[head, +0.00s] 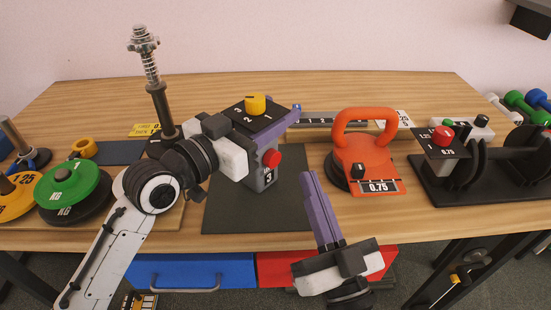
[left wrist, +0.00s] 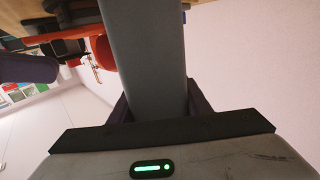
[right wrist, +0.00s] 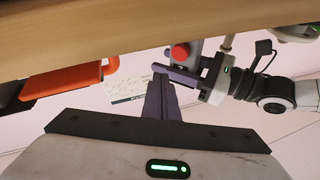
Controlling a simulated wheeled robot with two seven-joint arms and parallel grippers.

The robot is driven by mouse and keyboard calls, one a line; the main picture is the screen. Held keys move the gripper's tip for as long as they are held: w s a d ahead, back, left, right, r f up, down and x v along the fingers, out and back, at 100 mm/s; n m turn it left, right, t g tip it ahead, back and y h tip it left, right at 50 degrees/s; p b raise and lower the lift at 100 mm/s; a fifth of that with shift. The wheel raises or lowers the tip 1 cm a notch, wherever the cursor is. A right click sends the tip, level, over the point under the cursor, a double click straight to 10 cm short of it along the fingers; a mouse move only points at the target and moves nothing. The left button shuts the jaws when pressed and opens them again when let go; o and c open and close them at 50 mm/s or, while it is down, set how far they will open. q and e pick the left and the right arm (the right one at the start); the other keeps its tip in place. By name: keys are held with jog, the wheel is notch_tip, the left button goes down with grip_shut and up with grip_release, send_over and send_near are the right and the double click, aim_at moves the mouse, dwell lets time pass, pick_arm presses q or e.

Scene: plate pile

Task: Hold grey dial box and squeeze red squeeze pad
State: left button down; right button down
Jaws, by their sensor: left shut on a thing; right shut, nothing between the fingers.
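The grey dial box (head: 262,180) has a black top plate with numbers and a yellow dial (head: 255,104). The red squeeze pad (head: 272,158) sticks out of its front side. My left gripper (head: 276,128) is shut on the box near its top; in the left wrist view the grey box body (left wrist: 145,60) fills the space between the fingers. My right gripper (head: 309,176) is shut and empty, in front and to the right of the box, apart from the pad. In the right wrist view the red pad (right wrist: 180,53) is just beyond the right fingertips (right wrist: 160,70).
A dark mat (head: 225,212) lies under the box. An orange handled device (head: 372,165) stands to the right, and a black stand with a red knob (head: 443,135) is beyond it. Weight plates (head: 72,185) and a tall spring post (head: 158,100) are at the left.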

pick_arm(q)
jog(key=shift+r, duration=0.1)
jog(key=c, duration=0.9)
grip_release()
